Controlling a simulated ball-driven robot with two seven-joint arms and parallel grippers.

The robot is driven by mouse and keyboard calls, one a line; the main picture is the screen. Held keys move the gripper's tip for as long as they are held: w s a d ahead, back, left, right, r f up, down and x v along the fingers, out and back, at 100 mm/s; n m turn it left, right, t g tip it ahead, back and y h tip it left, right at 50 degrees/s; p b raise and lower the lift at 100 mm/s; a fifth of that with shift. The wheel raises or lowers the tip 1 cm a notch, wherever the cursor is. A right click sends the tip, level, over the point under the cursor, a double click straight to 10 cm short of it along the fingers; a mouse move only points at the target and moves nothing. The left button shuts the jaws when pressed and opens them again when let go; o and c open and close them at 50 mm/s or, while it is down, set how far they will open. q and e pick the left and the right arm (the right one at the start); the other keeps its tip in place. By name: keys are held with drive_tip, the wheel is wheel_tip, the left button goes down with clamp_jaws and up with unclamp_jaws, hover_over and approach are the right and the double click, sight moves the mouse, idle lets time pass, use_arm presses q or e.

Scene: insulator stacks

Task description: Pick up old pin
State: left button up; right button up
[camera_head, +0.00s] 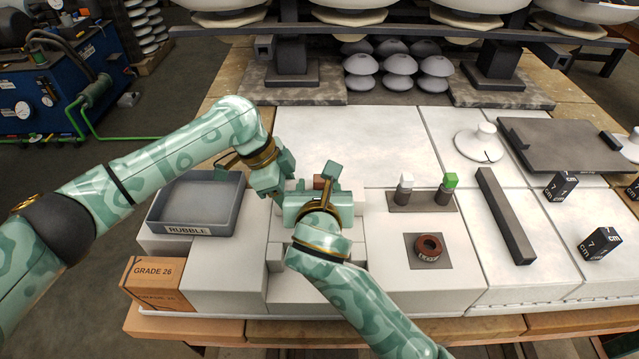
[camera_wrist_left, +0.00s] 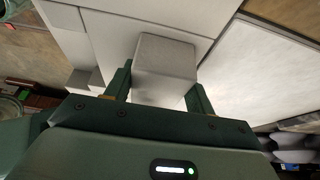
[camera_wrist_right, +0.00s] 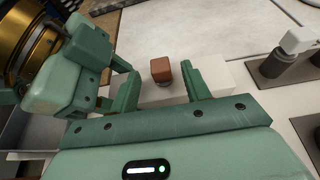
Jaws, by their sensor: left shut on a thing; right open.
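A small rust-brown block-shaped end, which looks like the old pin (camera_wrist_right: 160,70), shows between the fingers of my right gripper (camera_wrist_right: 163,84) in the right wrist view. The fingers are open and I see no contact. In the head view the pin (camera_head: 319,182) is mostly hidden by my right gripper (camera_head: 318,178). My left gripper (camera_head: 271,180) is just left of the right one. In the left wrist view its fingers (camera_wrist_left: 158,88) are shut on a pale grey block (camera_wrist_left: 165,60). Two upright pins, one white-topped (camera_head: 406,182) and one green-topped (camera_head: 449,183), stand on a dark plate.
A grey rubble tray (camera_head: 160,213) stands left, above a cardboard Grade 26 box (camera_head: 155,280). A brown ring (camera_head: 428,247) lies on a dark square at right. A long dark bar (camera_head: 505,215) lies further right. My two grippers are very close together.

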drive_tip(key=x, duration=0.5)
drive_tip(key=shift+d+r, duration=0.1)
drive_tip(key=shift+r, duration=0.05)
clamp_jaws()
use_arm(q)
drive_tip(key=o, duration=1.3)
drive_tip(key=shift+c, duration=0.2)
use_arm(e)
wheel_tip(320, 180, up, 10)
